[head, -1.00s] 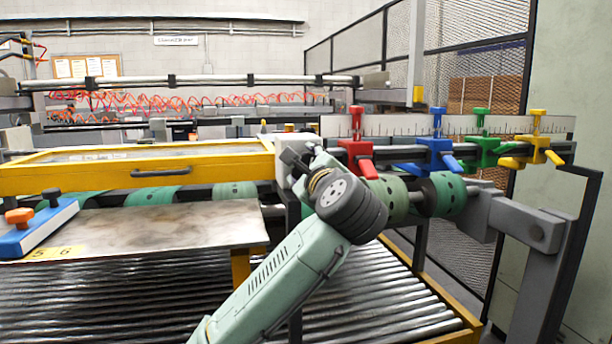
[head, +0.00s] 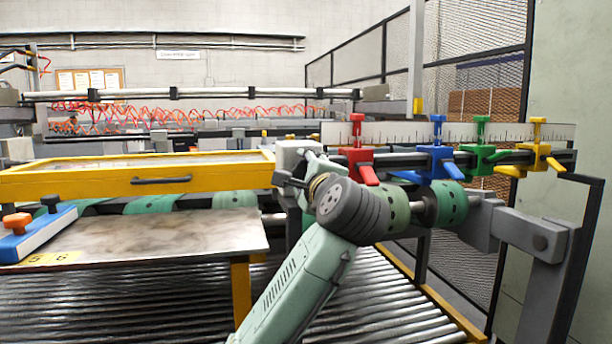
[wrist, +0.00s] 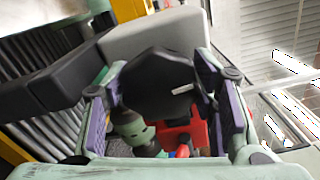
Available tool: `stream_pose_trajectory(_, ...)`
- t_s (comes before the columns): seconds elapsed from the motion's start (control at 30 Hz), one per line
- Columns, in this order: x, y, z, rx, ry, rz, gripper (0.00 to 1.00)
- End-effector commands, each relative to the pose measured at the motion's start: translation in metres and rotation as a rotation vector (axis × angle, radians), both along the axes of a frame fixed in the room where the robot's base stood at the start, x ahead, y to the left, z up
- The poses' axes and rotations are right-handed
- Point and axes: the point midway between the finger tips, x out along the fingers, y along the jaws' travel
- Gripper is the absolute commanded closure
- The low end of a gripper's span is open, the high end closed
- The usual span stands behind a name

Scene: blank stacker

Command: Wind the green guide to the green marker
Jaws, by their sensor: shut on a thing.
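The green guide (head: 480,152) hangs on the dark rail at the right, between the blue and yellow guides. Its upright green top piece (head: 482,120) stands in front of the ruler strip. I cannot make out a separate green marker. My gripper (head: 293,175) is left of the red guide, by the grey housing at the rail's left end, partly hidden by my wrist. In the wrist view, my gripper's purple-padded fingers (wrist: 152,103) are shut on a black knob (wrist: 160,82) with a white mark. The knob's edges are partly hidden by the fingers.
The red guide (head: 358,160), blue guide (head: 436,158) and yellow guide (head: 538,158) share the rail. Green rollers (head: 447,203) lie below. A yellow frame (head: 110,180) and a metal plate (head: 150,237) are at left, above the roller bed. Mesh fencing stands at back right.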

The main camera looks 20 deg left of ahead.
Motion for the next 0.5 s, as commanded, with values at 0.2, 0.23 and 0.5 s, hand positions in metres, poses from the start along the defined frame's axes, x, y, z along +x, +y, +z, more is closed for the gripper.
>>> stream_pose_trajectory(0.2, -0.0001, 0.0004, -0.0003, 0.000, 0.001, 0.001, 0.76)
stream_pose_trajectory(0.23, -0.0001, 0.0004, -0.0003, 0.000, 0.001, 0.001, 0.46)
stream_pose_trajectory(0.5, -0.0001, 0.0003, -0.0001, 0.001, 0.001, 0.000, 0.28)
